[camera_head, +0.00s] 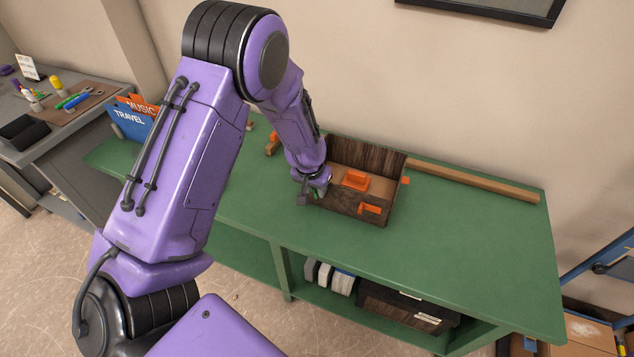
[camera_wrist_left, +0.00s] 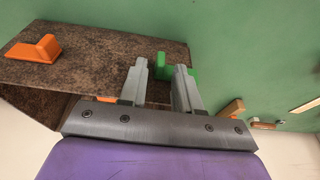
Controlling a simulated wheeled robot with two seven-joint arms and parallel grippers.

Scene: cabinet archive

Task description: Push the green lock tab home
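A dark brown box (camera_head: 340,199) stands on the green bench top. A green lock tab (camera_wrist_left: 162,66) sits at the edge of its brown wall in the left wrist view. In the head view only a bit of green shows beside my left gripper (camera_head: 312,192). In the left wrist view my left gripper (camera_wrist_left: 158,72) has its two fingers apart, with a gap between them. The green tab shows in the gap and behind the right finger, which hides part of it. I cannot tell whether they touch. My right gripper is in neither view.
Orange tabs sit on the box, one on its front wall (camera_head: 369,209). An orange block (camera_head: 355,180) shows inside it. A wooden strip (camera_head: 475,181) lies along the back of the green bench (camera_head: 470,240). The bench's right part is clear. A blue folder (camera_head: 133,119) stands at its left end.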

